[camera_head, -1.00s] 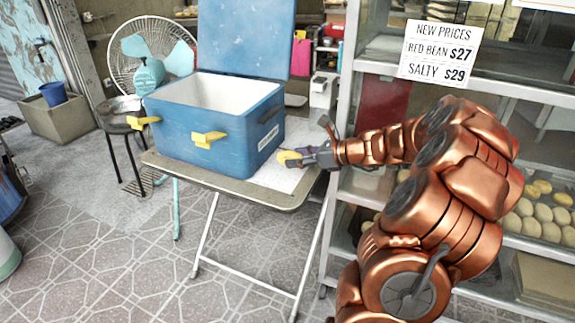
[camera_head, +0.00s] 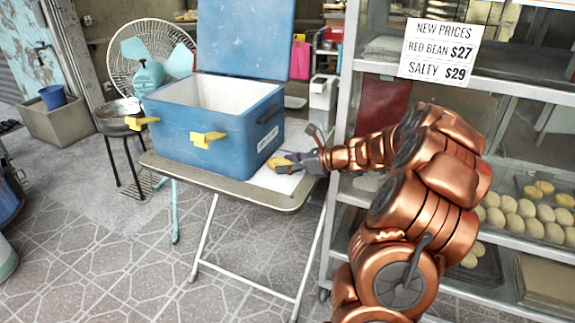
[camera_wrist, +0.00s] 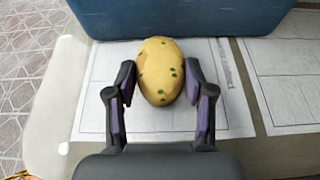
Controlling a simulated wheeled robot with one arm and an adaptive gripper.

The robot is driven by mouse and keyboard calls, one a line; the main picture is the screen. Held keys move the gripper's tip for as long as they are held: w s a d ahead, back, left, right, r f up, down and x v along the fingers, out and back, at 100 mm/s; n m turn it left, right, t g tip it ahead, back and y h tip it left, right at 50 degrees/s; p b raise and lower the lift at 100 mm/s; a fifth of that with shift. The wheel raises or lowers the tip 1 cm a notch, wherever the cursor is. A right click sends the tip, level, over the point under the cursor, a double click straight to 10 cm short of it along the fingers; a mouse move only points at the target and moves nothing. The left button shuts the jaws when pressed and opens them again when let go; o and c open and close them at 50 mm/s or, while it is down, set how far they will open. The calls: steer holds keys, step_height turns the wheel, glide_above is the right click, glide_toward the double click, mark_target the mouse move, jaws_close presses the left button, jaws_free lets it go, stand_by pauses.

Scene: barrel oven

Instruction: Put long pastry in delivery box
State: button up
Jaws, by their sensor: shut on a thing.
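A long oval yellow pastry with green specks (camera_wrist: 159,72) is between the fingers of my gripper (camera_wrist: 160,90) in the wrist view. The fingers are shut on its sides. In the head view my gripper (camera_head: 294,164) holds the pastry (camera_head: 279,162) low over the right part of the folding table, close to the right side of the delivery box. The delivery box (camera_head: 232,150) is a blue cooler with yellow latches, a white inside and its lid (camera_head: 246,40) standing open. Its lower side (camera_wrist: 180,18) shows beyond the pastry in the wrist view. The box floor is hidden.
The box stands on a folding table (camera_head: 225,180) with printed paper sheets (camera_wrist: 270,85). A glass display shelf (camera_head: 345,110) with several pastries (camera_head: 520,215) stands at right. A fan (camera_head: 150,70) and a stool (camera_head: 120,125) are behind left.

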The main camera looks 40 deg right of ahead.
steer(key=shift+f, duration=0.1)
steer(key=o, duration=1.1)
steer(key=shift+o, duration=0.2)
steer(key=p+v, duration=0.1)
steer(key=v, duration=1.1)
steer(key=shift+p, duration=0.4)
